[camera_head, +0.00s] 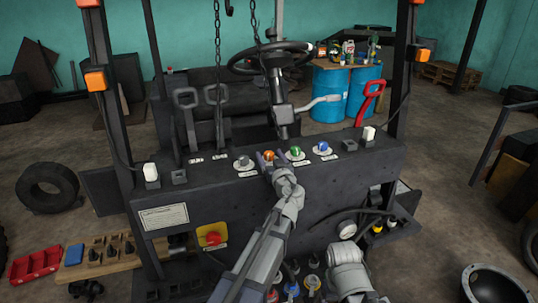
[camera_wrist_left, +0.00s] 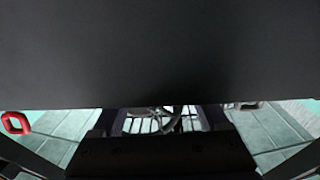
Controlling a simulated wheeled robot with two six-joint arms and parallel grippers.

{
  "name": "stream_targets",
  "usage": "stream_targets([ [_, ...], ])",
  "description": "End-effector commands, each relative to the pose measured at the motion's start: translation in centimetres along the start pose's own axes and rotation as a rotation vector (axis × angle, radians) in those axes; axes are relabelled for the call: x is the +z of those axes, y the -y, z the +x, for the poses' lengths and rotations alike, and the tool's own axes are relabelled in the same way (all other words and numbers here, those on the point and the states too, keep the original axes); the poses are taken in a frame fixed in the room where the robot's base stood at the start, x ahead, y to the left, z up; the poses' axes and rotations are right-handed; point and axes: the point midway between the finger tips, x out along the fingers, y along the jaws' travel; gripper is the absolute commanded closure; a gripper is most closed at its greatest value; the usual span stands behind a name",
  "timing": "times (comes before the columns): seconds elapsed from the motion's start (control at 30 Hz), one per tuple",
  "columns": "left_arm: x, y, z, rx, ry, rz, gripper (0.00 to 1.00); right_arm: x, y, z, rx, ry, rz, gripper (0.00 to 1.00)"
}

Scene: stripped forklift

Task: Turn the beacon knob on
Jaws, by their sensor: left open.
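A row of coloured knobs stands on the dark forklift panel (camera_head: 370,155): a grey knob (camera_head: 243,162), an orange knob (camera_head: 268,155), a green knob (camera_head: 296,153) and a blue knob (camera_head: 322,147). Each has a small label that is too small to read, so I cannot confirm by text which is the beacon knob. My left gripper (camera_head: 268,158) is open, with its fingertips at the orange knob, one on each side. Whether they touch it I cannot tell. The left wrist view is mostly filled by a dark surface and shows no knob.
A steering wheel (camera_head: 270,57) and its column rise behind the knobs. Levers (camera_head: 186,98) stand at the left, and a red handle (camera_head: 370,92) at the right. White switches (camera_head: 151,171) sit near the panel ends. A red stop button (camera_head: 212,238) is on the front face.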

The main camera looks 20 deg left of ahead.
Motion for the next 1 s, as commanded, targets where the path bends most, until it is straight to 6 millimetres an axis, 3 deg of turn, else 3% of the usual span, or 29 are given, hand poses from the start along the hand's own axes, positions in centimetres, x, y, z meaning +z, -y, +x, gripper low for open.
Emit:
stream_targets([
  [0.1, 0.0, -0.12, 1.41, 0.001, 0.0, 0.0, 0.23, 0.0, 0.0, 0.0, 0.0, 0.0, 0.0, 0.23],
  [0.4, 0.0, -0.02, 1.56, 0.002, 0.0, 0.0, 0.25, 0.0, 0.0, 0.0, 0.0, 0.0, 0.0, 0.23],
  [1.0, 0.0, -0.03, 1.55, 0.001, 0.0, 0.0, 0.93, 0.0, 0.0, 0.0, 0.0, 0.0, 0.0, 0.23],
])
